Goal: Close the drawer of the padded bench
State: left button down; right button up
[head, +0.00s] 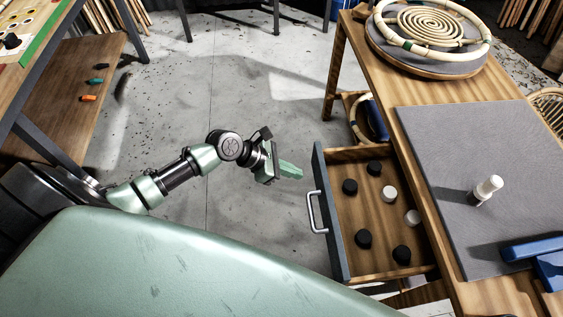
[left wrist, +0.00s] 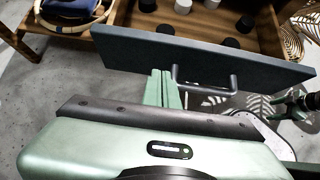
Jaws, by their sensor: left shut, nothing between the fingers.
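The drawer (head: 372,257) of the wooden bench (head: 455,260) is pulled out to the left and holds several black and white round pieces. Its dark grey front (head: 331,225) carries a silver bar handle (head: 312,212). My left gripper (head: 300,173) is shut and empty, a little left of the drawer front and above the handle in the picture. In the left wrist view the shut fingers (left wrist: 162,88) point at the drawer front (left wrist: 200,62), beside the left end of the handle (left wrist: 205,85). Whether they touch the front I cannot tell.
A grey pad (head: 470,150) with a white-topped cylinder (head: 488,188) and a blue tool (head: 540,250) lies on the bench top. A rattan ring (head: 470,45) stands at the back. A wooden shelf (head: 75,85) is at left. Concrete floor (head: 230,90) between is mostly clear.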

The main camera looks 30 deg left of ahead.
aim_at(321, 175)
pick_arm(q)
jog(key=shift+w+d+f, duration=0.15)
jog(key=shift+w+d, duration=0.3)
jog(key=shift+d, duration=0.25)
jog(key=shift+w+d+f, duration=0.2)
jog(key=shift+w+d, duration=0.25)
jog(key=shift+d, duration=0.25)
jog(key=shift+w+d+f, duration=0.15)
jog(key=shift+w+d, duration=0.3)
jog(key=shift+d, duration=0.25)
jog(key=shift+p, duration=0.3)
jog(key=shift+w+d+r, duration=0.1)
jog(key=shift+w+d, duration=0.05)
jog(key=w+d+p, duration=0.2)
jog(key=w+d, duration=0.3)
jog(key=d, duration=0.3)
jog(key=w+d+p, duration=0.3)
jog(key=w+d, duration=0.3)
jog(key=d, duration=0.3)
jog(key=shift+w+d+p, duration=0.2)
jog(key=shift+w+p, duration=0.05)
jog(key=shift+p, duration=0.1)
jog(key=shift+a, duration=0.1)
